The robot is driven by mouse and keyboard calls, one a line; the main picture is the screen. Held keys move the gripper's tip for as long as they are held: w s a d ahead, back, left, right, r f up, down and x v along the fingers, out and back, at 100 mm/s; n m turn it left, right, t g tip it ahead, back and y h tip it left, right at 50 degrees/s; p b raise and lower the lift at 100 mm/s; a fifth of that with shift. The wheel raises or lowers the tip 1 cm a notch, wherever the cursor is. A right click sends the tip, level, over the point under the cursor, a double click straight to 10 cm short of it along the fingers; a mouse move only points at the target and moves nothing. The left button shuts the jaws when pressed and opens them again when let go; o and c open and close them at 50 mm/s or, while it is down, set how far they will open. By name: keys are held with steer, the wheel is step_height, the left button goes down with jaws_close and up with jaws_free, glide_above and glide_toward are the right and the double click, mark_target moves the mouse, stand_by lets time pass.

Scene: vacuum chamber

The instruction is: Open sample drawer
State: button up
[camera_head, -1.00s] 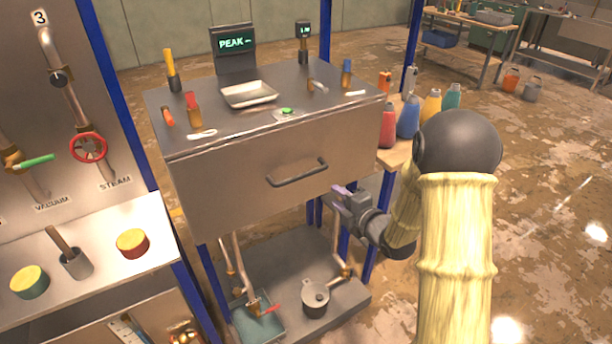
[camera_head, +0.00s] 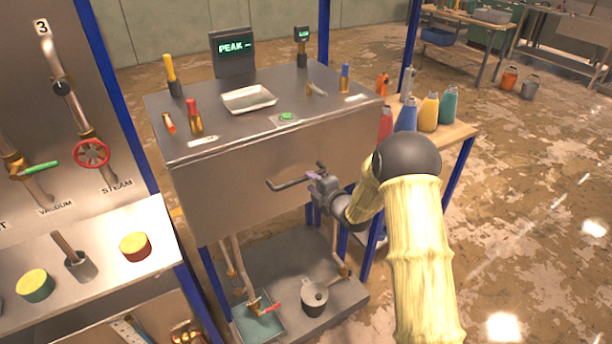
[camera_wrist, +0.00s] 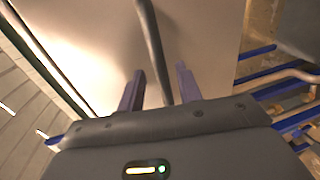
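The sample drawer (camera_head: 225,195) is the wide grey metal front under the bench top, and it looks closed. Its dark bar handle (camera_head: 284,185) sticks out from the front; its right part is hidden behind my gripper (camera_head: 317,175). In the wrist view the handle (camera_wrist: 150,40) runs between the two purple fingers of my gripper (camera_wrist: 159,68). The fingers are apart, with a visible gap on each side of the bar, so the gripper is around the handle but not clamped on it.
The bench top (camera_head: 300,90) holds a tray (camera_head: 248,98), tools and a PEAK display (camera_head: 232,52). A side table (camera_head: 455,132) with several bottles stands right, near my arm. A panel with valves (camera_head: 92,154) stands left. Below are a pot (camera_head: 314,297) and pipes.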

mark_target(307, 179)
steer(key=shift+p+x, duration=0.4)
steer(key=shift+x, duration=1.9)
jaws_close()
